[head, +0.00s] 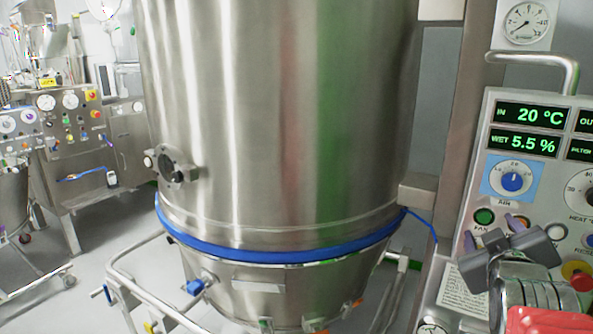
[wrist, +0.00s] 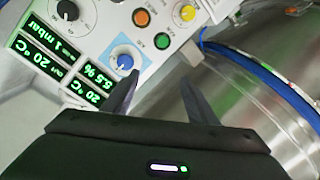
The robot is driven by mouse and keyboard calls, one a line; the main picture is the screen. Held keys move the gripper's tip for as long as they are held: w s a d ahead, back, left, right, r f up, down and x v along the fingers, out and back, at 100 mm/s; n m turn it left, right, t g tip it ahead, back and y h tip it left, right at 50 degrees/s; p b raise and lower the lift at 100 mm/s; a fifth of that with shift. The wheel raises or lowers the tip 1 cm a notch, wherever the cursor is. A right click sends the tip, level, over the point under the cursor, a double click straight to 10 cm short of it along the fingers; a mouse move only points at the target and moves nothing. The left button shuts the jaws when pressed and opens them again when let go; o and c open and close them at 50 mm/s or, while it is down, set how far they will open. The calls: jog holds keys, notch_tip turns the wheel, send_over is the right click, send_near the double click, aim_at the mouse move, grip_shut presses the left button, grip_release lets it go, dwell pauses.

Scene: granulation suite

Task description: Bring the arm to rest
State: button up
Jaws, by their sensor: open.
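My gripper (head: 492,231) is at the lower right of the head view, in front of the control panel (head: 478,200). Its two dark fingers are apart in the wrist view (wrist: 161,76), with nothing seen between them. The wrist view shows the panel (wrist: 170,57) turned over, beyond the fingertips. The blue AIR knob (wrist: 124,60) is close to one fingertip in that picture, but the gap in depth cannot be told. In the head view the knob (head: 512,181) is in plain sight above the gripper. My arm hides part of the panel's lower area.
A large steel vessel (head: 280,120) with a blue band (head: 270,254) stands left of the panel. A handle (head: 572,72) juts above the panel. A red button (head: 581,281) sits beside my arm. Other machines (head: 75,125) stand at far left; grey floor shows between.

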jog(key=s+a+f+m+g+y, duration=0.1)
jog(key=s+a+f+g+y, duration=0.15)
jog(key=a+f, duration=0.35)
jog(key=s+a+f+g+y, duration=0.1)
jog(key=a+f+y, duration=0.25)
jog(key=a, duration=0.45)
jog(key=s+a+f+g+y, duration=0.2)
jog(key=s+a+f+g, duration=0.2)
jog(key=s+a+f, duration=0.3)
jog(key=s+a, duration=0.3)
jog(key=shift+a+f+m+g, duration=0.2)
jog(key=shift+a+m+g, duration=0.05)
jog(key=shift+m+g, duration=0.1)
